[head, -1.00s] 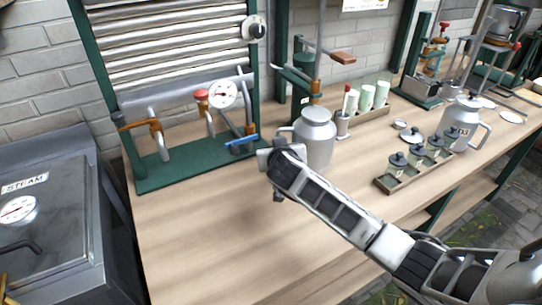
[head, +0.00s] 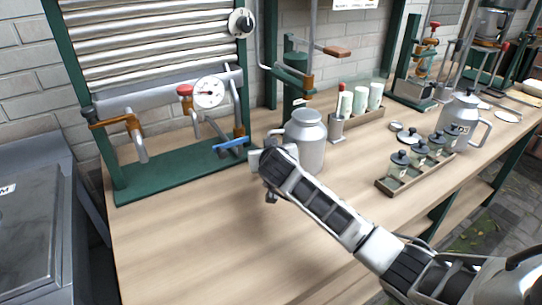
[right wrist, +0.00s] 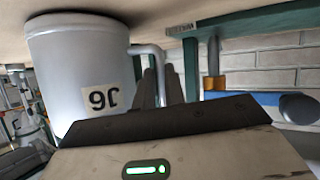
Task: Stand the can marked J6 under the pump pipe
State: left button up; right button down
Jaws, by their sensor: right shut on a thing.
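The can marked J6 (head: 309,143) is a grey metal can with a lid and side handle, upright on or just above the bench in front of the pump. In the right wrist view the can (right wrist: 75,65) is upside down, its J6 label facing me. My right gripper (head: 266,165) is at the can's left side, shut on the handle; its dark fingers (right wrist: 152,88) are around the handle (right wrist: 160,58). The pump (head: 297,75) is a green post with a grey pipe and wooden-handled lever behind the can. I cannot tell how the can lines up with the pipe outlet. My left gripper is not in view.
A green-based valve rig (head: 180,170) with a gauge stands left of the can. A rack of pale cups (head: 362,115), a tray of small jars (head: 395,185) and another labelled can (head: 462,118) are to the right. The front left of the bench (head: 185,240) is clear.

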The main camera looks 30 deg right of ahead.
jog(key=c, duration=1.5)
grip_release()
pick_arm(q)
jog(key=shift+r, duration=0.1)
pick_arm(e)
jog(key=shift+s, duration=0.1)
pick_arm(q)
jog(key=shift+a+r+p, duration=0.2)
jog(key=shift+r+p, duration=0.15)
jog(key=shift+p, duration=0.6)
pick_arm(e)
jog(key=v, duration=1.2)
